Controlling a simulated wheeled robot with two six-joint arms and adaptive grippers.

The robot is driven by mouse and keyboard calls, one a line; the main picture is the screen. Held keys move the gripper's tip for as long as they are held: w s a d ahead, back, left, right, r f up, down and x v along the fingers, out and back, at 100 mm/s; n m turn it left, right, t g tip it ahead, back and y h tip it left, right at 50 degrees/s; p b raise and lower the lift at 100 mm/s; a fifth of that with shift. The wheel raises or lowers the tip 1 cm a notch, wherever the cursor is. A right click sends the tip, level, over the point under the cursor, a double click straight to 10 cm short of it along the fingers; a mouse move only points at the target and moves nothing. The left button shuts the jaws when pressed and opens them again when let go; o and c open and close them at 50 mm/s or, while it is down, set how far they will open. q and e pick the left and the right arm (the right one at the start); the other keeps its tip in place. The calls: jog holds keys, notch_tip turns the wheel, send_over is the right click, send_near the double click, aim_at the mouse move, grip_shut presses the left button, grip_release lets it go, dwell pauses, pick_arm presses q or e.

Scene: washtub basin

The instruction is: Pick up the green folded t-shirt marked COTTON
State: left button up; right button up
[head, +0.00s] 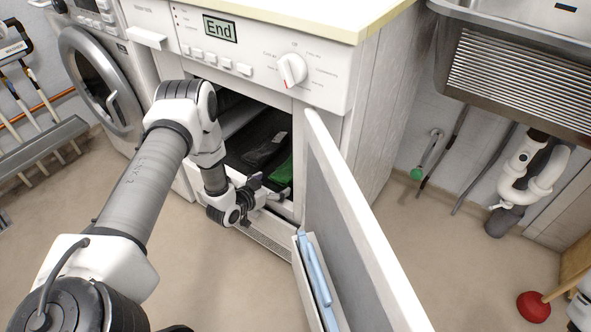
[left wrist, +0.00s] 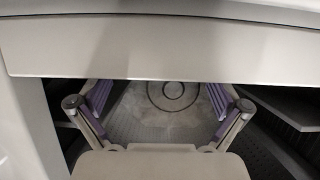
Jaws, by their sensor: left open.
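A green folded cloth (head: 282,173) lies inside the open front-loading appliance, at the right of its opening in the head view. A dark grey cloth (head: 265,150) lies next to it. No COTTON lettering can be read on the green cloth at this size. My left gripper (head: 256,190) is at the mouth of the opening, just left of and in front of the green cloth. In the left wrist view, the open, empty fingers (left wrist: 160,100) with purple pads point into the dark interior. The green cloth does not show there.
The open appliance door (head: 355,230) stands right of the opening, close to my left gripper. The appliance's front panel (head: 250,60) reads "End" and overhangs the opening. A pale front edge (left wrist: 160,50) crosses the upper wrist view. Open floor lies left of the door.

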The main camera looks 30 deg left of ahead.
pick_arm(q)
jog(key=x, duration=0.2)
jog(key=shift+w+d+f+b, duration=0.1)
jog(key=shift+w+f+b, duration=0.15)
jog(key=shift+w+b, duration=0.15)
jog(key=shift+r, duration=0.1)
jog(key=c, duration=1)
jog(key=shift+r, duration=0.1)
